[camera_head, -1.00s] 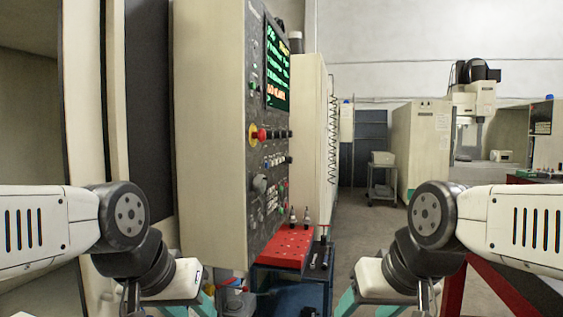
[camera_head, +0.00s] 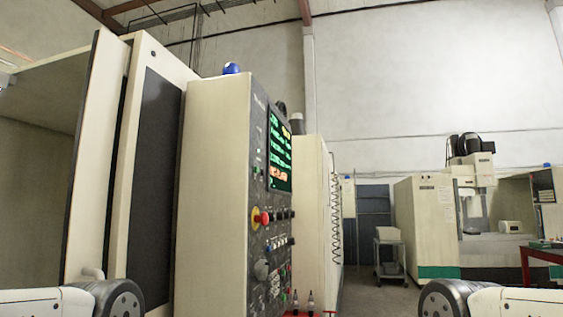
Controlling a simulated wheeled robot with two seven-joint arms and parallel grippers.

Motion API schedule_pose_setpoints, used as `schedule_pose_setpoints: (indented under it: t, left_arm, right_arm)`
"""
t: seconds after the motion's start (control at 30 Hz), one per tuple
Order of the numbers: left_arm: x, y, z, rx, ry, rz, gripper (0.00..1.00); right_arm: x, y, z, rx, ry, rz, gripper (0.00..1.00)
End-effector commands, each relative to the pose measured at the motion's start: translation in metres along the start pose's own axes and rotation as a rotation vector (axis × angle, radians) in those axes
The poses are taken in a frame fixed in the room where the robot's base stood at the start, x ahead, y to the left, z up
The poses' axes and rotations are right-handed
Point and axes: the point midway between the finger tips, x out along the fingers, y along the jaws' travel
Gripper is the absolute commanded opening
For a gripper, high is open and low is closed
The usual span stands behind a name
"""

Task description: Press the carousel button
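A beige machine control cabinet (camera_head: 212,200) stands left of centre. Its dark control panel (camera_head: 259,190) faces right and is seen at a steep angle. The panel has a lit screen (camera_head: 279,150) with green and orange text, a red knob on a yellow ring (camera_head: 262,218), a grey dial (camera_head: 262,269) and rows of small buttons (camera_head: 281,215). I cannot tell which one is the carousel button. Only upper parts of my two arms show, at the bottom left and bottom right. Both grippers are below the picture.
The machine's door (camera_head: 152,180) with a dark window is at the left, beside an open bay. A red rack edge (camera_head: 310,314) with two tool holders shows at the bottom. A grey cart (camera_head: 390,252) and another machine (camera_head: 426,228) stand farther back right. Some floor shows between.

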Motion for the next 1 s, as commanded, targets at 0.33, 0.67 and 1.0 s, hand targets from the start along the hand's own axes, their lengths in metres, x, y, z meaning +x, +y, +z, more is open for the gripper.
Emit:
schedule_pose_setpoints:
  t: [0.33, 0.67, 1.0]
  left_arm:
    - [0.0000, 0.0000, 0.0000, 0.000, 0.000, 0.000, 0.36]
    - [0.0000, 0.0000, 0.0000, 0.000, 0.000, 0.000, 0.36]
    - [0.0000, 0.0000, 0.0000, 0.000, 0.000, 0.000, 0.36]
  right_arm:
    - [0.0000, 0.0000, 0.0000, 0.000, 0.000, 0.000, 0.00]
    - [0.0000, 0.0000, 0.0000, 0.000, 0.000, 0.000, 0.00]
    - [0.0000, 0.0000, 0.0000, 0.000, 0.000, 0.000, 0.00]
